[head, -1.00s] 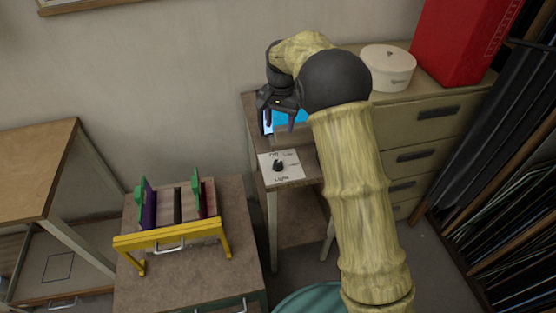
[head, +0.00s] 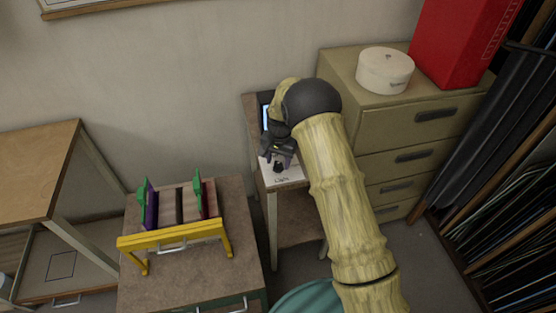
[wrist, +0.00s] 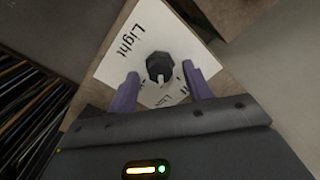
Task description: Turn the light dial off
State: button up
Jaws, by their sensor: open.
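The light dial (wrist: 159,67) is a small black knob on a white card (wrist: 120,62) marked "Light". In the wrist view it sits just beyond and between my two fingertips, with a pale pointer on the side facing me. In the head view the dial (head: 278,168) is on the small side table, right below my gripper (head: 279,152). My gripper (wrist: 160,83) is open, its purple-grey fingers spread on either side of the knob. Part of the card's print is hidden by the gripper.
A screen (head: 266,118) stands behind my gripper on the side table (head: 290,196). A drawer cabinet (head: 400,125) with a round white box (head: 385,70) is to the right. A yellow-framed rack (head: 172,238) stands on the lower left cabinet (head: 190,275).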

jog(key=shift+f, duration=0.45)
jog(key=c, duration=1)
jog(key=shift+o, duration=0.2)
jog(key=shift+n, duration=0.4)
jog(key=n+b, duration=0.1)
jog(key=n, duration=0.2)
jog(key=n+b, duration=0.1)
jog(key=n, duration=0.4)
